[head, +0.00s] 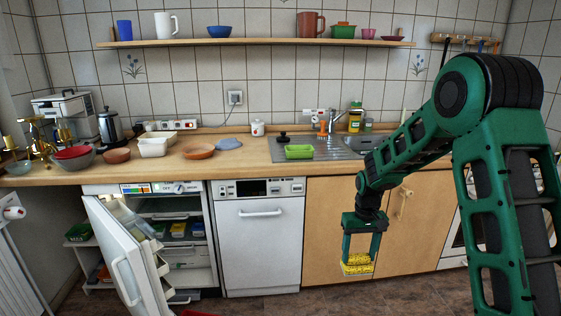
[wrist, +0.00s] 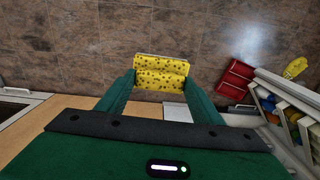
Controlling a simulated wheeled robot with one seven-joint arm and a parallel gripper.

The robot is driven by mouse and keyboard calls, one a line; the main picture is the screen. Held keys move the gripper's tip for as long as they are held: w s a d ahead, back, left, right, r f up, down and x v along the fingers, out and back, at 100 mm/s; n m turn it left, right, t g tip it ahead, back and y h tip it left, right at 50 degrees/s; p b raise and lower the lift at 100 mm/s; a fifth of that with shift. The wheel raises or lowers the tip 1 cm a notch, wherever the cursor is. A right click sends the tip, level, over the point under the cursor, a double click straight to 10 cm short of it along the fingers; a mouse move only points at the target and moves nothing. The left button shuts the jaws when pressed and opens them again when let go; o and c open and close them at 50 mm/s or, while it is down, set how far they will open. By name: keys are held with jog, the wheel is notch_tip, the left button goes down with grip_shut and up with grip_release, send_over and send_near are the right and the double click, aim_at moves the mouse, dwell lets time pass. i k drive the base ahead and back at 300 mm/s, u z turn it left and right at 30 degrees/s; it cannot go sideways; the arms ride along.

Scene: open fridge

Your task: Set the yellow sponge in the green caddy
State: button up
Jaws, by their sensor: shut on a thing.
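My gripper (head: 360,255) hangs pointing down in front of the wooden cabinet doors, below counter height. It is shut on the yellow sponge (head: 358,266), which has dark speckles. In the wrist view the sponge (wrist: 161,75) lies between my two green fingers, above the brown floor. The green caddy (head: 299,152), a light green open box, sits on the counter at the left part of the sink, up and to the left of my gripper. Its inside is hard to make out. The caddy is not seen in the wrist view.
The sink tap (head: 334,120), a yellow bottle (head: 355,119) and a dark-lidded object (head: 283,138) stand near the caddy. An orange bowl (head: 198,151) is farther left. The fridge door (head: 124,258) stands open at lower left. A red bin (wrist: 236,78) shows in the wrist view.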

aim_at(299, 155)
jog(key=u, duration=0.1)
jog(key=i, duration=0.95)
